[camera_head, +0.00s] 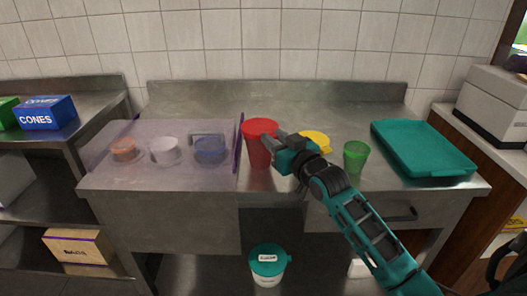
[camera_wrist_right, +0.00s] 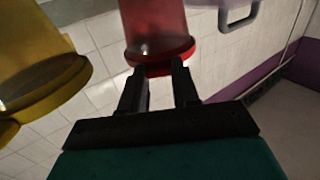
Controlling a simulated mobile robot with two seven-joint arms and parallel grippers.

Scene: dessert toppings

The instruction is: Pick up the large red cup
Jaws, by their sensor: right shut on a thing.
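The large red cup (camera_head: 259,148) stands upright on the steel counter in the head view, just right of the clear topping case. My right gripper (camera_head: 272,143) reaches it from the right and is shut on its right side near the upper part. In the right wrist view the red cup (camera_wrist_right: 157,35) shows with its rim between the two dark fingers of the right gripper (camera_wrist_right: 160,80). Whether the cup's base touches the counter is hard to tell. My left gripper is in neither view.
A yellow cup (camera_head: 316,138) is partly behind my right gripper. A green cup (camera_head: 356,158) stands to its right, with a teal tray (camera_head: 424,148) farther right. The clear case (camera_head: 160,178) holding several small bowls is close on the red cup's left.

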